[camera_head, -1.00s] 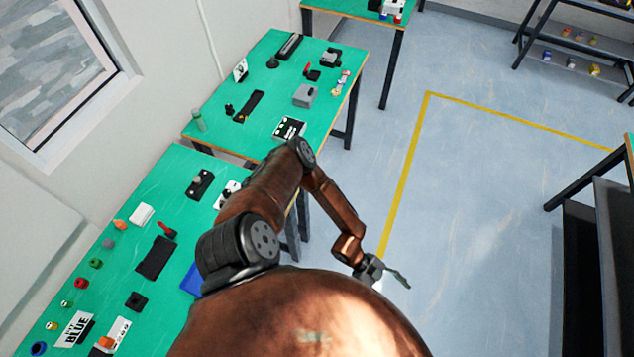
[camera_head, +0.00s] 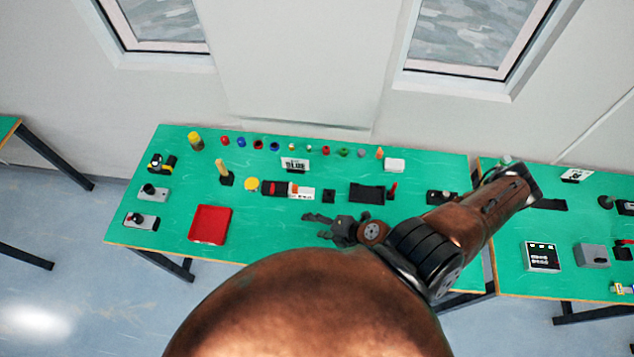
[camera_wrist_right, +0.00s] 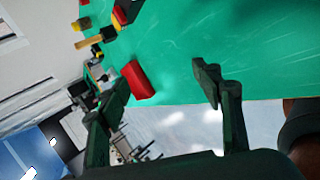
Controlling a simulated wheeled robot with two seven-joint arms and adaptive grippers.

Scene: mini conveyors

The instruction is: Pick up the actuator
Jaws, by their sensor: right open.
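I cannot tell for sure which object is the actuator. Small devices stand on the green table's left end: a grey block with a black knob (camera_head: 154,192), another grey block with a dark knob (camera_head: 141,220) and a black and yellow part (camera_head: 162,163). A dark part (camera_head: 440,197) lies near the right end, partly hidden by my right arm. My right gripper (camera_head: 318,224) is over the front middle of the table, apart from any object. In the right wrist view its fingers (camera_wrist_right: 160,82) are spread and empty. My left gripper is not in view.
A red tray (camera_head: 210,223) lies at front left; it also shows in the right wrist view (camera_wrist_right: 138,80). A second green table (camera_head: 508,208) stands at right.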

